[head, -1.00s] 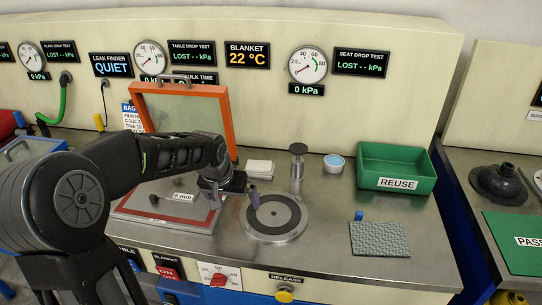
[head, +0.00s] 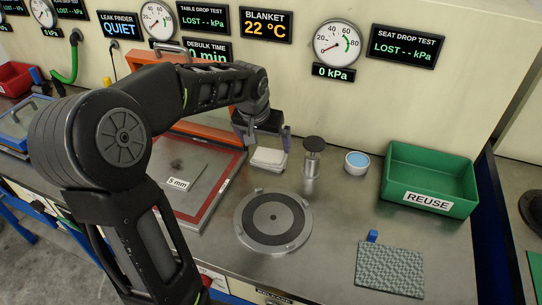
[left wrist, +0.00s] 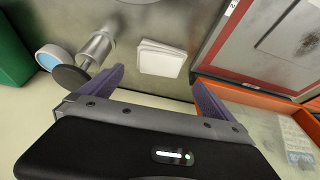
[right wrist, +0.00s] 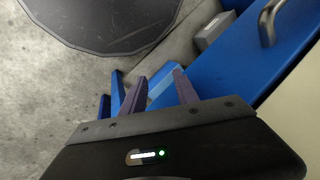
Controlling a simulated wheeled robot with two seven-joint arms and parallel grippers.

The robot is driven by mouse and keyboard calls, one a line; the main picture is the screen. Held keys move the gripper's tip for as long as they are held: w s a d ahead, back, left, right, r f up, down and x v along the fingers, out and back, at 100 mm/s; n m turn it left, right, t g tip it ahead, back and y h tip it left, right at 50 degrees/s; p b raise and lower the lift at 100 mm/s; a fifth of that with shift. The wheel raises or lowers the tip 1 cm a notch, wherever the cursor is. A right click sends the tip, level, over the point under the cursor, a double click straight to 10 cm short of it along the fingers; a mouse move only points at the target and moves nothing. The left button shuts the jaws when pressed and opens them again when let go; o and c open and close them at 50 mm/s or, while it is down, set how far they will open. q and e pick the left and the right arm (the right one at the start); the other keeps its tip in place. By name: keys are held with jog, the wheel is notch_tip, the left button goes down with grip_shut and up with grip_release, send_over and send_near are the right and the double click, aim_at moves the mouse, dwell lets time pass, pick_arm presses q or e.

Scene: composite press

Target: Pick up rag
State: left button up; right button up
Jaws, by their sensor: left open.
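The rag is a folded white cloth (head: 268,160) lying on the steel bench, left of a metal cylinder with a dark top. It also shows in the left wrist view (left wrist: 163,59), flat on the bench beyond the fingertips. My left gripper (head: 263,141) is open and empty, above and behind the rag, its two purple fingers spread about as wide as the rag. I see no contact. My right gripper (right wrist: 160,75) shows only in the right wrist view, with a gap between its fingers and nothing held, near blue bench parts over the floor.
The metal cylinder (head: 312,160) and a round white tub (head: 357,163) stand right of the rag. A green REUSE bin (head: 430,205) is farther right. A round metal seat (head: 273,245) lies in front. An orange frame (head: 200,130) and red-edged plate (head: 165,208) are left.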

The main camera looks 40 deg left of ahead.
aim_at(269, 154)
pick_arm(q)
jog(key=shift+f, duration=0.1)
jog(key=shift+x, duration=1.3)
jog(key=p+x, duration=0.1)
jog(key=x, duration=0.4)
jog(key=shift+a+p, duration=0.1)
jog(key=shift+p, duration=0.2)
jog(key=shift+c, duration=0.2)
jog(key=c, duration=1.3)
jog(key=shift+o, duration=0.2)
